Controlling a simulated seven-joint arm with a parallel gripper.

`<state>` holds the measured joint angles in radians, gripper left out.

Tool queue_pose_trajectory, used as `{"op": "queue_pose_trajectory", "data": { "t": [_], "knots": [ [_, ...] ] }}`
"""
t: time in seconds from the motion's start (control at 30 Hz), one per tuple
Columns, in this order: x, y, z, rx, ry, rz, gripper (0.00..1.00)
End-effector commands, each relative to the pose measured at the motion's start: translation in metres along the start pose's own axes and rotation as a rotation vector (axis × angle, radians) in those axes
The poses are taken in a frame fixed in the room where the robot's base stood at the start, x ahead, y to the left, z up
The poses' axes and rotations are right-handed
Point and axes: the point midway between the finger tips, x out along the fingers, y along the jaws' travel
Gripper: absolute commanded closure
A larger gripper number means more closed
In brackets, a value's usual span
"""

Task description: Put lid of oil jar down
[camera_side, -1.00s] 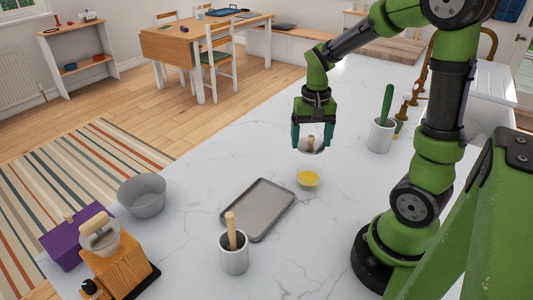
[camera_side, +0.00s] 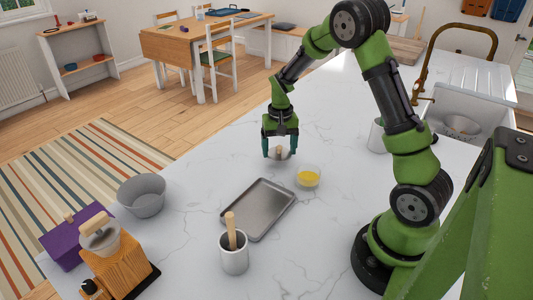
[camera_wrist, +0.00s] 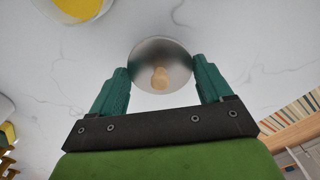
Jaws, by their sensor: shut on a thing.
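My gripper (camera_side: 280,151) is shut on the lid (camera_side: 279,154), low over the counter, left of and a little behind the oil jar. The lid is a round metal disc with a wooden knob. In the wrist view the lid (camera_wrist: 160,58) lies between my fingertips, with its knob pointing toward the palm. The oil jar (camera_side: 307,178) is a clear open bowl with yellow oil; it also shows at the top left of the wrist view (camera_wrist: 82,8). I cannot tell whether the lid touches the counter.
A grey tray (camera_side: 246,226) lies in front of the jar. A pot with a wooden handle (camera_side: 234,255), a grey bowl (camera_side: 142,196) and a wooden grinder (camera_side: 116,265) stand toward the left and front. The white counter (camera_side: 200,160) is clear left of the lid.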

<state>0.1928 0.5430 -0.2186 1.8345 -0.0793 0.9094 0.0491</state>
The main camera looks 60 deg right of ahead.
Motion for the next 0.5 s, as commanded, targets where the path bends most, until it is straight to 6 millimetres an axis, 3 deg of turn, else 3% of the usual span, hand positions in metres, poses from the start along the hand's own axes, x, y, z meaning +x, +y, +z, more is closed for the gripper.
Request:
{"op": "queue_pose_trajectory", "data": {
  "t": [0.2, 0.5],
  "knots": [
    [0.029, 0.000, 0.001, 0.001, -0.003, 0.002, 0.50],
    [0.031, 0.000, 0.000, 0.000, 0.000, 0.001, 0.50]
  ]
}}
